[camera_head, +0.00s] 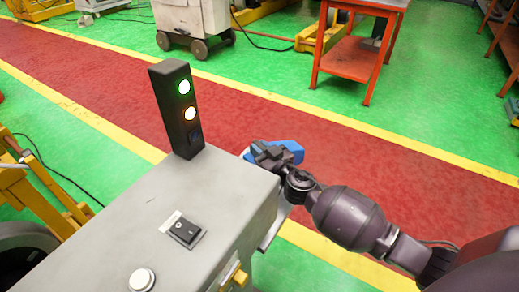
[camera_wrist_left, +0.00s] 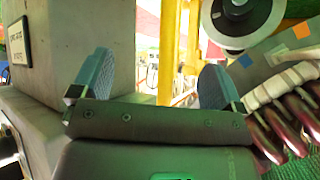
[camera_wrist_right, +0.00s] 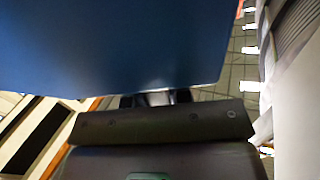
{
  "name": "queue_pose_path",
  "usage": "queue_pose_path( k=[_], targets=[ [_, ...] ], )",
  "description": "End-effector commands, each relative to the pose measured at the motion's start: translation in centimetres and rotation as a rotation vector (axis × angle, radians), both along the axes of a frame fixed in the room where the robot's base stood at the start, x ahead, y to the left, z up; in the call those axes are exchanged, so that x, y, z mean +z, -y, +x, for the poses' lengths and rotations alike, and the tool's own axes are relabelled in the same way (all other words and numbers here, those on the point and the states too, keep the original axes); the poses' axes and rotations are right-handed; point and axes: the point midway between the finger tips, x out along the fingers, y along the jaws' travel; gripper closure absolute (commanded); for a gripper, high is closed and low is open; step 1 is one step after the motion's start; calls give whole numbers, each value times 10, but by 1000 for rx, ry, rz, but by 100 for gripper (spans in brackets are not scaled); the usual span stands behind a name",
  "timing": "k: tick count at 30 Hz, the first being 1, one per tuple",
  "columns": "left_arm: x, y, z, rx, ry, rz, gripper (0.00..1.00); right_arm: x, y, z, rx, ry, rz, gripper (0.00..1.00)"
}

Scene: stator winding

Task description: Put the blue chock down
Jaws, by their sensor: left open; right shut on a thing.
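The blue chock (camera_head: 288,151) is in my right gripper (camera_head: 270,154), past the right edge of the grey machine in the head view. The gripper covers part of it. In the right wrist view the blue chock (camera_wrist_right: 120,45) fills the upper half, right in front of the gripper, and hides the fingertips. My right gripper is shut on it and holds it up, clear of the floor. My left gripper (camera_wrist_left: 150,80) shows only in the left wrist view. Its two fingers are wide apart with nothing between them.
The grey machine (camera_head: 120,225) fills the lower left, with a black switch (camera_head: 185,230), a white button (camera_head: 142,279) and a light tower (camera_head: 177,108). An orange table (camera_head: 352,57) and a wheeled cabinet (camera_head: 195,18) stand further back. The red floor lane (camera_head: 400,165) is clear.

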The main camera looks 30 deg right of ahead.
Motion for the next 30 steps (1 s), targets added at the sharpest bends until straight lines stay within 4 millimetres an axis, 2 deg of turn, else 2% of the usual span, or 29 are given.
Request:
queue_pose_path(
  k=[3,4,8,20,30],
  targets=[
    [-5,0,-3,-2,-11,4,7,-4,0,0,0,1,1,100],
    [-3,0,-3,-2,-9,5,7,-3,0,0,0,-1,2,76],
    [-3,0,-2,-3,-8,5,7,-3,0,0,0,0,1,57],
    [2,0,0,1,2,0,7,4,0,-1,0,2,-1,55],
    [-1,-1,-2,7,-11,-4,7,1,7,-50,-1,-2,4,55]
  ],
)
